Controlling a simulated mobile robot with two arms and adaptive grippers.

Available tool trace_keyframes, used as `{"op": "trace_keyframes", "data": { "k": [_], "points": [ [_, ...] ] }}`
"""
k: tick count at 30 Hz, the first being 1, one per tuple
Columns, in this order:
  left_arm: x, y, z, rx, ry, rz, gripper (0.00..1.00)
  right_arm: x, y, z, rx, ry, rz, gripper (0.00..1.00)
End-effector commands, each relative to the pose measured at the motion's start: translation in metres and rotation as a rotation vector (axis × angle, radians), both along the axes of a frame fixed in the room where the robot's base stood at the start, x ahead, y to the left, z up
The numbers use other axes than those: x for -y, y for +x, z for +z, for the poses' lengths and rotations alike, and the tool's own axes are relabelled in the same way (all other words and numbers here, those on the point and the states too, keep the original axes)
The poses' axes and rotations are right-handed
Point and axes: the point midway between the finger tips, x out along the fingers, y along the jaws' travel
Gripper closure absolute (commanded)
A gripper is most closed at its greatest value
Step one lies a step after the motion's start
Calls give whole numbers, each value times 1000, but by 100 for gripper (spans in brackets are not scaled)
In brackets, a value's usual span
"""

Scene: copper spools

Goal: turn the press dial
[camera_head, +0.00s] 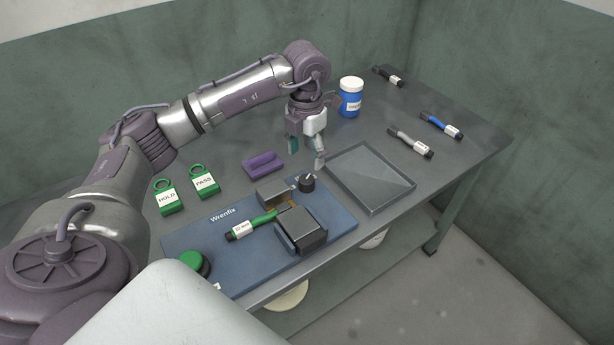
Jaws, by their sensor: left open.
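The press dial (307,183) is a small dark round knob with a light mark on top. It stands at the far right part of the blue press base (262,262), which is labelled Wrenfix. My left gripper (306,158) is open and points down, above and just behind the dial. One fingertip shows close to the dial; I cannot tell whether it touches. My right gripper is not in view.
A grey tray (342,176) lies right of the dial. A purple holder (263,164), green HOLD (168,198) and PASS (204,182) tags and a green button (196,262) are nearby. A blue jar (350,98) stands behind the gripper. Grey (411,145), blue (439,125) and black (388,76) pieces lie right.

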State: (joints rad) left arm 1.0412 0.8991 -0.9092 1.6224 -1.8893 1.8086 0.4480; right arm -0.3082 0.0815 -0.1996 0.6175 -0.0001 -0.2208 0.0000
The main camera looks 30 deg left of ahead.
Motion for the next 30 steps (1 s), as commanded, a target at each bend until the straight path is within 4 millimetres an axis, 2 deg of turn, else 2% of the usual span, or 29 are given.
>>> {"op": "trace_keyframes", "data": {
  "k": [3, 10, 15, 24, 25, 30],
  "points": [
    [0, -1, -28, -5, 0, 0, 33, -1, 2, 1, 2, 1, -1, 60],
    [0, -1, -66, -3, -2, 0, 33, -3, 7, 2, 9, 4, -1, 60],
    [0, 0, -79, 0, -2, -1, 33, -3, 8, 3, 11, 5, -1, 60],
    [1, 0, -82, 1, -2, -2, 33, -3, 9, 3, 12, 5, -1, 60],
    [1, 0, -81, 1, -2, -2, 35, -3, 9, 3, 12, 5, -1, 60],
    [1, 0, -81, 1, -2, -2, 63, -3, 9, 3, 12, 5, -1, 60]
  ]
}}
